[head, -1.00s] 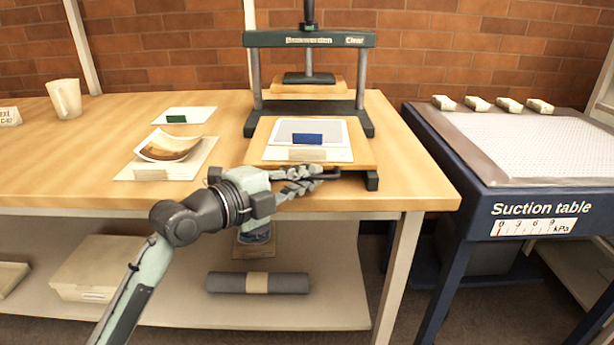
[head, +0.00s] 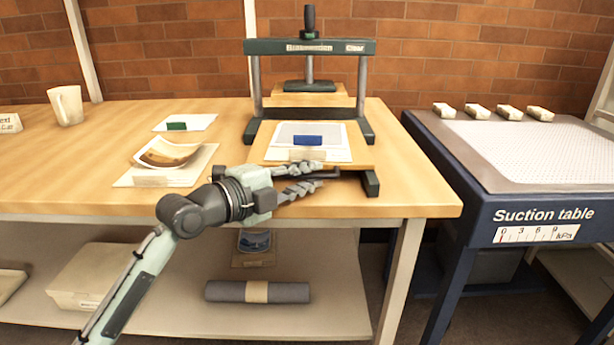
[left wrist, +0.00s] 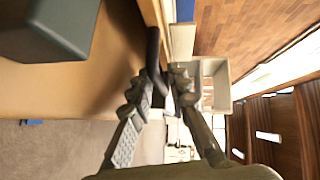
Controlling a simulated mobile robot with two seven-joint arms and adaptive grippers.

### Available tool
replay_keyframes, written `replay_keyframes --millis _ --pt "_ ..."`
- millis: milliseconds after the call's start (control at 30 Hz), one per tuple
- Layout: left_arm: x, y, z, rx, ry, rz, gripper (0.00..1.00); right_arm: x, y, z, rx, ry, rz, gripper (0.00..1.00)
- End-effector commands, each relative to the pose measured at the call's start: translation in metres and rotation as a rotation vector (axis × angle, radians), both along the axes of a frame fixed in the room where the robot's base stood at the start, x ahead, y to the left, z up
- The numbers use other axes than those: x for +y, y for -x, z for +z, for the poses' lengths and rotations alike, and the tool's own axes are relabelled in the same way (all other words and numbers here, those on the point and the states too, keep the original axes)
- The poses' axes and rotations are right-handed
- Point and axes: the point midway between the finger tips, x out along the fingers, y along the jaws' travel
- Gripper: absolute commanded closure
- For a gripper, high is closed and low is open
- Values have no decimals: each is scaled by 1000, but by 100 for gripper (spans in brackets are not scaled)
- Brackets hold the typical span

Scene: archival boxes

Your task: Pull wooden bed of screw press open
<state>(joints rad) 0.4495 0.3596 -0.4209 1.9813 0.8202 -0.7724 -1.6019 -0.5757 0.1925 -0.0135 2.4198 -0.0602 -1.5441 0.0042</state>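The screw press has a dark green frame (head: 310,47) and stands at the back of the workbench. Its wooden bed (head: 360,152) lies low at the front of the press. A white sheet with a grey panel and a blue block (head: 308,140) lies on the bed. A dark bar handle (head: 328,174) runs along the bed's front; it also shows in the left wrist view (left wrist: 153,50). My left gripper (head: 322,175) is at the handle, with its fingers apart on either side of it. In the left wrist view, the handle lies between the fingertips (left wrist: 158,84). My right gripper is not in view.
The wooden workbench (head: 60,170) carries a mug (head: 66,105) and a curled brown-and-white piece on a card (head: 167,153). A suction table (head: 545,214) stands to the right across a gap. A grey roll (head: 257,292) lies on the shelf below.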

Motion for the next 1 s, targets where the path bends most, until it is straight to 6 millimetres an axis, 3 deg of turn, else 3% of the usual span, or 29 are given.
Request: replay_keyframes --millis 233,700,1000 --pt "14 12 2 -1 -2 2 83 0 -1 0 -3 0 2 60" --pt "77 74 13 1 -4 2 83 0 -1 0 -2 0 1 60" --pt "85 84 17 1 1 -1 83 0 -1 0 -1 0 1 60"
